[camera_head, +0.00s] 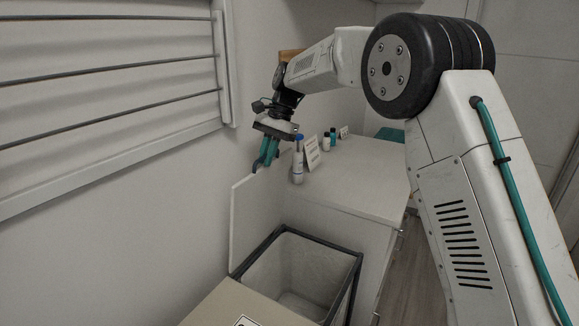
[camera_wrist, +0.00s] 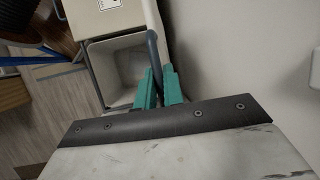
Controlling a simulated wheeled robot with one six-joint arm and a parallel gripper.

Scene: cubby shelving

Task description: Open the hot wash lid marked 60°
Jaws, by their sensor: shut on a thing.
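A white lid (camera_head: 256,212) stands upright against the wall, at the back of an open bin with a dark rim (camera_head: 318,242). My gripper (camera_head: 264,162) is at the lid's top edge, its teal fingers pointing down. In the wrist view, my gripper (camera_wrist: 159,82) is shut on a dark curved handle (camera_wrist: 154,48), which passes between the fingers. The open bin (camera_wrist: 112,64) shows its pale liner there. No 60° mark is readable on the raised lid; its outer face is hidden.
A beige shut lid (camera_head: 222,306) with a partly seen label lies nearest me. A white counter (camera_head: 365,185) to the right holds a blue-capped bottle (camera_head: 298,165), a card (camera_head: 312,154) and small bottles (camera_head: 326,143). The wall is close to my gripper.

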